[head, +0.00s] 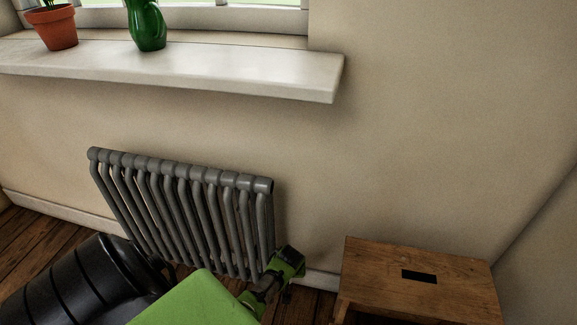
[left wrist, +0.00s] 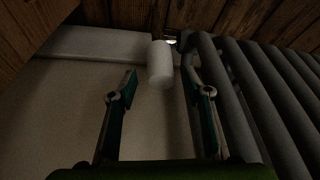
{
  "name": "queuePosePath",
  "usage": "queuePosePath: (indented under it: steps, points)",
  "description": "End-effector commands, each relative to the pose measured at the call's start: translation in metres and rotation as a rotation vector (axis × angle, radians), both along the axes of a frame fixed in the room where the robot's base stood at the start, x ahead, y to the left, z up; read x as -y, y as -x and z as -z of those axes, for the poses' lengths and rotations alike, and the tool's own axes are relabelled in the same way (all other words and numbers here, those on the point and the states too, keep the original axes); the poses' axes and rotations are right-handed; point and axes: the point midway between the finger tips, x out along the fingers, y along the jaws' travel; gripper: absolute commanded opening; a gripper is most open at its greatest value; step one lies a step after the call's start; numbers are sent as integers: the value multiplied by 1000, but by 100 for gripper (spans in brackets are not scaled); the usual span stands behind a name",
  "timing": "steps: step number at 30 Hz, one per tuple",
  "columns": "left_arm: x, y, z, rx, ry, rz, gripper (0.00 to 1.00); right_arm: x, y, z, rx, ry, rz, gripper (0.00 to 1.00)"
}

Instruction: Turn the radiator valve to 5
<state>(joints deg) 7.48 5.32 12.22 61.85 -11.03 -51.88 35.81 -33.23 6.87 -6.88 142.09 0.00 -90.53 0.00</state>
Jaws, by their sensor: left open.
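The grey ribbed radiator (head: 196,210) stands against the wall under the window in the head view. Its tubes also show at the right of the left wrist view (left wrist: 262,95). The white, cylindrical valve head (left wrist: 160,64) shows in the left wrist view, beside the radiator's end. No number on it can be read. My left gripper (left wrist: 161,77) is open, with one finger on each side of the valve head in that picture. I cannot tell whether it touches. In the head view my left gripper (head: 284,268) is at the radiator's lower right end and the valve is hidden. My right gripper is not in view.
A wooden stool (head: 420,272) stands to the right of the radiator. A white window sill (head: 190,68) juts out above, with a potted plant (head: 52,28) and a green jug (head: 147,25) on it. The wall right of the sill is bare.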

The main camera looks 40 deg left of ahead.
Motion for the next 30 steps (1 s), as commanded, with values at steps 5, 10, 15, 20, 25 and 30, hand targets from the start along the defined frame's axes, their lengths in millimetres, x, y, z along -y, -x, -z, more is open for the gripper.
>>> queuePosePath:
  steps: [5, 10, 15, 20, 25, 30]
  points:
    - [7, 4, -15, 2, 2, 0, 46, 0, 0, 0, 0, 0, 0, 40]
    - [9, 6, -23, 1, 3, 0, 46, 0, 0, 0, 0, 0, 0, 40]
    - [10, 7, -26, 1, 4, 0, 46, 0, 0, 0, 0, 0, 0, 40]
    - [11, 7, -26, 1, 4, 1, 46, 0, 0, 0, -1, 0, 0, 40]
    - [11, 8, -27, -1, 1, 10, 45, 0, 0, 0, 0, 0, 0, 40]
    - [20, 21, -43, -13, -19, 86, 45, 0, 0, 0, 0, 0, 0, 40]
